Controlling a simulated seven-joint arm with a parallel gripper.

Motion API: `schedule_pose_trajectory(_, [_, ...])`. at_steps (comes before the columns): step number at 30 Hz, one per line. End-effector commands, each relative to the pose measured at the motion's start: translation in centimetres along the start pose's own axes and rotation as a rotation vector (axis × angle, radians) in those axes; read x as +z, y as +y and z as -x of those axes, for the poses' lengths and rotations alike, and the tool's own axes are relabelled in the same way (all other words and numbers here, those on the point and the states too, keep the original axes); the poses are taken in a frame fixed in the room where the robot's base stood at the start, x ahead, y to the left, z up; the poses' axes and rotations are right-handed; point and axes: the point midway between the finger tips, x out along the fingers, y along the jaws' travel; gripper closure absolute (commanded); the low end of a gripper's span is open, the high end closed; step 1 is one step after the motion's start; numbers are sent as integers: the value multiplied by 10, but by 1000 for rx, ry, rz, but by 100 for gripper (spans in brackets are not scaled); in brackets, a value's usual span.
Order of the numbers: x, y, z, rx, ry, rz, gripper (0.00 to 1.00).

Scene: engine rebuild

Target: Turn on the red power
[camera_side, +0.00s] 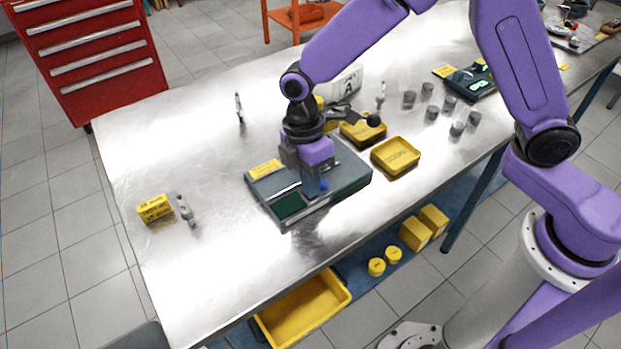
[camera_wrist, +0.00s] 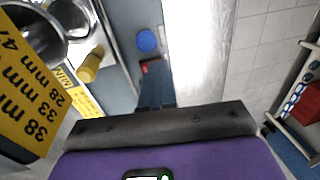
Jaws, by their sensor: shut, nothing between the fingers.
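A grey-green device box (camera_side: 345,180) with a dark green screen (camera_side: 288,205) sits on the metal table. In the wrist view a small red switch (camera_wrist: 151,67) lies on the device's grey-blue top, beside a round blue button (camera_wrist: 147,41). The blue button also shows in the side view (camera_side: 324,186); the red switch is hidden there by my gripper. My gripper (camera_side: 312,192) points down over the device, near the blue button. In the wrist view its shut fingertips (camera_wrist: 156,106) are just below the red switch. I cannot tell whether they touch the device.
Yellow trays (camera_side: 396,168) stand behind the device at right, with several grey cylinders (camera_side: 432,112) beyond. A yellow box (camera_side: 154,208) and a small metal part (camera_side: 186,210) lie at left. In the wrist view a yellow size label (camera_wrist: 25,85) fills the left. The table's front left is clear.

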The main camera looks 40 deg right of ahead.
Motion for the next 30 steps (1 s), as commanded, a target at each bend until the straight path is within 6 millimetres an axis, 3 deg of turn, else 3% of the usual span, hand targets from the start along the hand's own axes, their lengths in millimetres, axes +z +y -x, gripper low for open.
schedule_pose_trajectory(3, [1, -12, -13, -18, -15, 3, 100])
schedule_pose_trajectory(11, [-2, -12, -13, -18, -13, 8, 100])
schedule_pose_trajectory(30, [0, 5, -9, -15, -14, 7, 100])
